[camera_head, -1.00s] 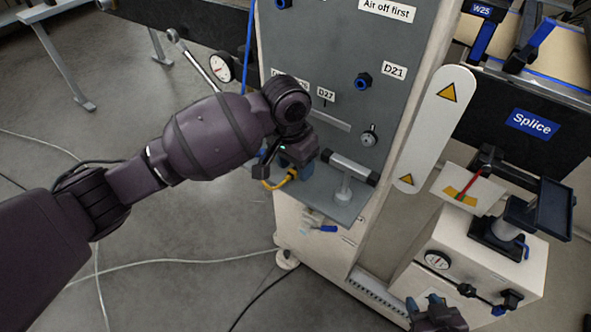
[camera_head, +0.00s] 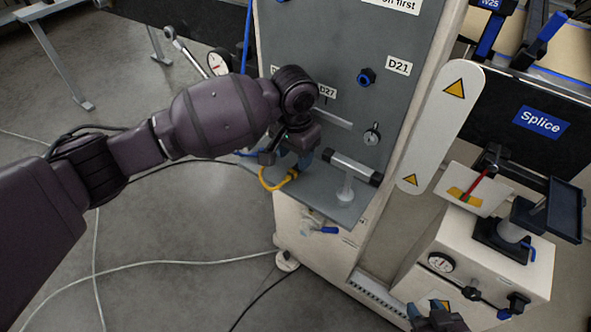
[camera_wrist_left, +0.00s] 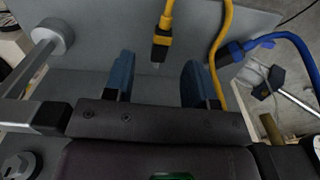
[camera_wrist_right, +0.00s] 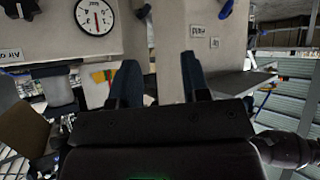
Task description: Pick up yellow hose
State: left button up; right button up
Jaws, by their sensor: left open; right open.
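The yellow hose (camera_head: 268,184) hangs in a loop at the left edge of the grey shelf on the machine. In the left wrist view the yellow hose (camera_wrist_left: 223,45) runs down on the right, and a black-and-yellow connector (camera_wrist_left: 161,40) on a yellow length points down between my fingers. My left gripper (camera_head: 290,160) is at the shelf, close above the hose. Its blue fingers (camera_wrist_left: 157,78) are open, with nothing clearly held between them. My right gripper (camera_head: 436,312) is low at the bottom right of the head view; its fingers (camera_wrist_right: 158,80) are open and empty.
A blue hose (camera_wrist_left: 292,42) with a blue connector lies right of the yellow hose in the left wrist view. A white machine box with a gauge (camera_head: 440,262) stands above my right gripper.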

aim_at(294, 169)
pick_arm(q)
notch_tip(294, 169, down, 4)
jog(key=shift+w+f+b, duration=0.15)
jog(key=shift+b, duration=0.6)
jog(key=shift+f, duration=0.35)
jog(key=shift+r, duration=0.1)
jog(key=c, duration=0.9)
grip_shut()
